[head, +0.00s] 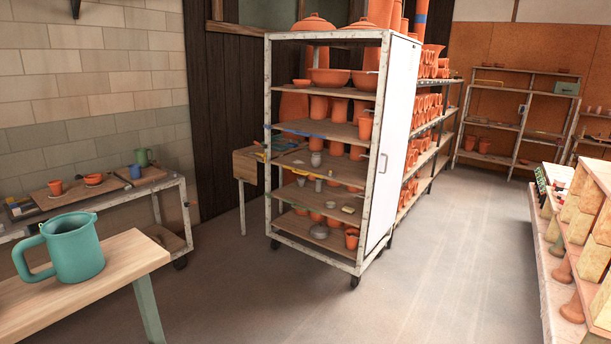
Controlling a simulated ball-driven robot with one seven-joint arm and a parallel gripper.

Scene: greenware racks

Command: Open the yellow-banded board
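A tall wheeled rack (269,90) of pale metal stands in the middle of the head view, with several board shelves bearing terracotta pots. One shelf board has a yellow band (279,147) along its left front edge, at about mid-height. Pots and small grey pieces stand on and around it, and part of it is hidden by the rack frame. The board above it shows a blue band (288,132). A white side panel (398,120) with a handle covers the rack's right side. My gripper is not in view.
A wooden table (110,262) with a teal pitcher (73,250) is at near left. A cart (165,190) stands behind it. Shelves with wooden blocks (590,215) line the right edge. Open floor (450,260) lies right of and before the rack.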

